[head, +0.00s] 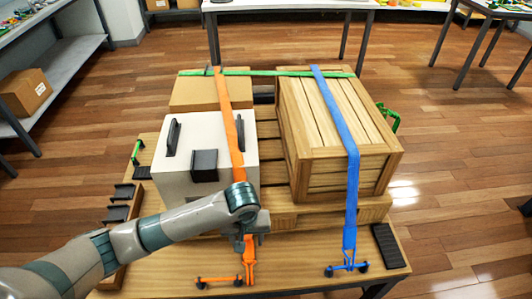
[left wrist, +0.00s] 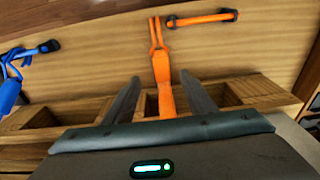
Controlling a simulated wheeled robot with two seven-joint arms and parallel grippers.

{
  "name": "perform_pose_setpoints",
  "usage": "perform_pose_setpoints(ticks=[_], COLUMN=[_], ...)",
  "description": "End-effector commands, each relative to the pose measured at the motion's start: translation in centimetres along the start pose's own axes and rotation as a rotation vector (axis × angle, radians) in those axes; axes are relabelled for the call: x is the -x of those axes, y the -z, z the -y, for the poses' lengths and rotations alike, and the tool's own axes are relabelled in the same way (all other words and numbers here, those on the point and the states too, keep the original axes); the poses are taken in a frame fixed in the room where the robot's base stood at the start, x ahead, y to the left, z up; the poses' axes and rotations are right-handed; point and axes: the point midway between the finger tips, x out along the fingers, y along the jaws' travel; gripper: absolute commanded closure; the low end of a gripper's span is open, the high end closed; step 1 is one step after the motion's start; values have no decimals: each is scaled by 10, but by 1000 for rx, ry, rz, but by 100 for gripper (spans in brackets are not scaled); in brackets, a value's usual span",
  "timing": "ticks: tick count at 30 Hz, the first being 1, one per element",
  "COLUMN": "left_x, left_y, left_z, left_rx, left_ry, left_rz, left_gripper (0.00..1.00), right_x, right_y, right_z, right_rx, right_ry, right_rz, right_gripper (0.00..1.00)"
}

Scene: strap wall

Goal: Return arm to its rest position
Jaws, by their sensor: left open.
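My left arm reaches in from the left in the head view. Its gripper (head: 250,232) is at the front of the pallet, over the lower end of the orange strap (head: 231,128). In the left wrist view, my left gripper (left wrist: 162,88) is open, its two fingers apart on either side of the hanging orange strap (left wrist: 164,98). I cannot tell whether a finger touches the strap. My right gripper is not in view.
A white box (head: 208,133), a cardboard box (head: 196,93) and a wooden crate (head: 330,125) stand on the pallet. A blue strap (head: 344,135) runs over the crate to a blue rail (head: 347,268). A green strap (head: 265,73) crosses behind. Shelving (head: 62,68) stands left.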

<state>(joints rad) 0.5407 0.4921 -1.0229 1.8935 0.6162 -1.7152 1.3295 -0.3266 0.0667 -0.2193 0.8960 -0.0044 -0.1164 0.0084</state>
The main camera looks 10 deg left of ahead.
Motion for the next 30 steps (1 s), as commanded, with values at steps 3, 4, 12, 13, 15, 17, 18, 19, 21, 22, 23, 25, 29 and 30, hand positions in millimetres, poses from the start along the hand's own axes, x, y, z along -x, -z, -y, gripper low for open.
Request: perform_pose_setpoints(ticks=[3, 4, 12, 13, 15, 17, 18, 19, 21, 22, 23, 25, 29, 30], left_x=[0, 0, -2, -1, -1, 0, 1, 2, 4, 5, 6, 8, 12, 13], left_y=[0, -1, -25, -30, -43, -55, -63, -68, -81, -86, -91, -101, -118, -124], left_z=[0, 0, -15, -18, -24, -29, -32, -33, -34, -34, -34, -29, -13, -6], left_rx=[0, -2, -71, -86, -123, -158, -180, -196, -231, -244, -256, -280, -316, -326], left_ry=[0, -1, -67, -82, -120, -157, -181, -198, -235, -248, -261, -284, -303, -302], left_rz=[0, 1, 8, 7, 6, 1, -4, -11, -26, -33, -42, -63, -107, -121], left_gripper=[49, 49, 49, 49, 49, 49, 49, 49, 49, 49, 49, 49, 49, 49], right_x=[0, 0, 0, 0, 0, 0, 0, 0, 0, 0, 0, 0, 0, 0], right_y=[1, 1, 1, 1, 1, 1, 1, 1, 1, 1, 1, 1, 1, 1], right_z=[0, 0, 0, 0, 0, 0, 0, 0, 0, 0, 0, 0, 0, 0], right_rx=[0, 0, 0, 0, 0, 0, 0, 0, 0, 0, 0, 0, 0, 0], right_ry=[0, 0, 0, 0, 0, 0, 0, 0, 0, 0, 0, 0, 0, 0], right_rz=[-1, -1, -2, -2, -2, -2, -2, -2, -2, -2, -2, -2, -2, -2], right_gripper=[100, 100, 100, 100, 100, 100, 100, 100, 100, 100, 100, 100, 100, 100])
